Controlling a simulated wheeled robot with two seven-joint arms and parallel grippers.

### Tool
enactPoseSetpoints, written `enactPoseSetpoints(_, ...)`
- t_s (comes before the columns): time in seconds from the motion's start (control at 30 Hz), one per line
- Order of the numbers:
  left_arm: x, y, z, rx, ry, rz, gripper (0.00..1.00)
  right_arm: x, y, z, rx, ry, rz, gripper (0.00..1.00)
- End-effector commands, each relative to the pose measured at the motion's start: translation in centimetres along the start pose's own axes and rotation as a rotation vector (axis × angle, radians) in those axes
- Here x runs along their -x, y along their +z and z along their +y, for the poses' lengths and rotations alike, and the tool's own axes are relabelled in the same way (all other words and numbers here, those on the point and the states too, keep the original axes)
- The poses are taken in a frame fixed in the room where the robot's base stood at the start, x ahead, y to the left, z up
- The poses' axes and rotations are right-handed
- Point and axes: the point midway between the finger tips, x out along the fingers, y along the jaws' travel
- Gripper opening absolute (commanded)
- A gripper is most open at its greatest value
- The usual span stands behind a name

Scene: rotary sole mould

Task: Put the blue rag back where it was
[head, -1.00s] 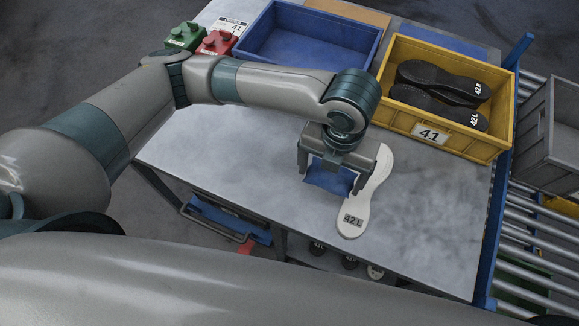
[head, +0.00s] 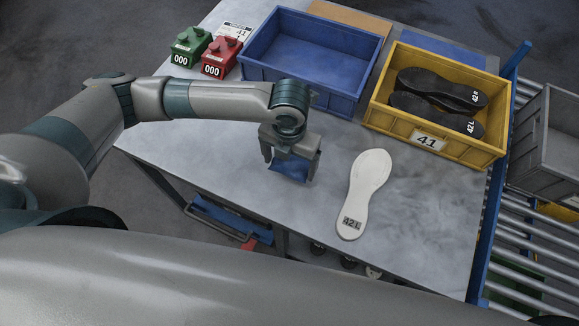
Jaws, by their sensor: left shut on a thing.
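The blue rag (head: 290,168) is between the fingers of my left gripper (head: 290,172), which is shut on it. The gripper holds it over the grey table top, left of the white sole (head: 365,185). The white sole lies flat and bears a label reading 42L. The gripper hides part of the rag, and I cannot tell whether the rag touches the table. My right gripper does not show.
An empty blue crate (head: 372,75) stands at the back. A yellow crate (head: 493,153) marked 41 holds dark soles. Green (head: 189,47) and red (head: 221,57) counters stand at the back left. A roller conveyor (head: 530,215) runs along the right. The table's front right is clear.

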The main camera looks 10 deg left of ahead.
Motion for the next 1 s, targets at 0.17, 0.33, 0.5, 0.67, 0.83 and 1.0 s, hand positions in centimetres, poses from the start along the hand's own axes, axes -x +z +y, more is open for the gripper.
enactPoseSetpoints(0.17, 0.0, 0.0, 0.0, 0.0, 0.0, 0.0, 0.64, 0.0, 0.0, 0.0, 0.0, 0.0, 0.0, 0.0)
enactPoseSetpoints(0.33, -0.4, 0.0, -0.1, 0.0, -0.001, 0.001, 0.64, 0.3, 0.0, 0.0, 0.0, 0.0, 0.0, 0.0)
enactPoseSetpoints(0.5, -2.2, -0.1, -0.1, 0.002, 0.0, 0.003, 0.64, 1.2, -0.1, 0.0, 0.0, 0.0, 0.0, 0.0)
enactPoseSetpoints(0.67, -3.8, -0.1, 0.0, 0.0, 0.0, 0.001, 0.64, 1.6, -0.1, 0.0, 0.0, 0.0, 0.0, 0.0)
enactPoseSetpoints(0.83, -4.0, 0.0, 0.0, -0.001, -0.001, 0.0, 0.64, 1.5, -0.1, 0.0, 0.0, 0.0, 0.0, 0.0)
enactPoseSetpoints(1.0, -4.1, 0.0, 0.0, -0.001, 0.0, 0.0, 0.64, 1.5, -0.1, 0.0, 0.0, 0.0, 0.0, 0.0)
